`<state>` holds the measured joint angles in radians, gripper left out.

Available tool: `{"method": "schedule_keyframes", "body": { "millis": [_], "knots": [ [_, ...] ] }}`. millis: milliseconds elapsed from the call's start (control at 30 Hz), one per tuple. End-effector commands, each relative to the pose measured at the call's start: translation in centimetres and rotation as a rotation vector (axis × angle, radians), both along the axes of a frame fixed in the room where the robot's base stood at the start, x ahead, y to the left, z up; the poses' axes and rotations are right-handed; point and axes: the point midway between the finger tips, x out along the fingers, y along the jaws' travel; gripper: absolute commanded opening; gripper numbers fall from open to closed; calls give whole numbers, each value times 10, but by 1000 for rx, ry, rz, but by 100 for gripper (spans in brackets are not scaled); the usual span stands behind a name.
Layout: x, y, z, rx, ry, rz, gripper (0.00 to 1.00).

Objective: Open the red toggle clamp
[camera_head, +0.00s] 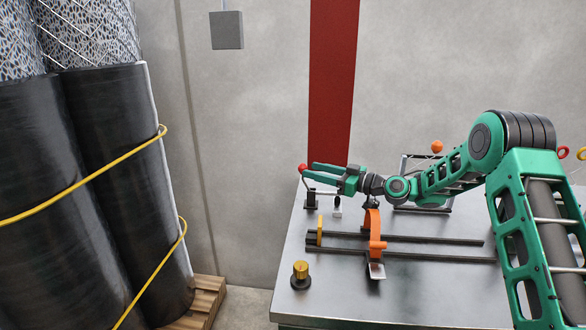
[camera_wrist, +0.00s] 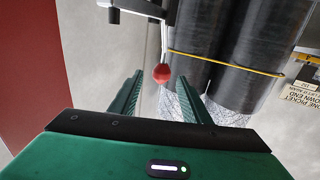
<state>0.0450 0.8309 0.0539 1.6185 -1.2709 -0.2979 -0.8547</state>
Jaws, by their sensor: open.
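The red toggle clamp (camera_head: 311,198) stands at the far left corner of the metal table in the head view. Its thin lever rises to a red ball knob (camera_head: 303,168), and a pale bar reaches right from its body to a small pad. My gripper (camera_head: 312,172) points left, its green fingers open, with the knob at their tips. In the wrist view the red knob (camera_wrist: 162,73) shows in the gap near the ends of my open fingers (camera_wrist: 160,80), and I see no finger touching it. Part of the clamp's bracket (camera_wrist: 143,8) shows at the top edge there.
The table (camera_head: 300,255) carries dark rails (camera_head: 430,239), an orange clamp (camera_head: 375,235) under my wrist, a yellow plate (camera_head: 320,230) and a gold knob (camera_head: 300,272). Black-wrapped rolls (camera_head: 125,170) with yellow straps stand left. A grey wall is behind.

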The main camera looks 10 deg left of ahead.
Motion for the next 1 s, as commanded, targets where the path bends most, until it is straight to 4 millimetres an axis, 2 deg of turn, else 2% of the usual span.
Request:
{"method": "schedule_keyframes", "body": {
  "millis": [300,500,933,967,1000],
  "knots": [
    [22,53,0,0,-1,4,43],
    [32,75,0,-1,0,2,43],
    [36,82,0,0,1,1,43],
    [36,82,0,0,1,1,38],
    [36,82,0,0,1,1,29]
  ]
}}
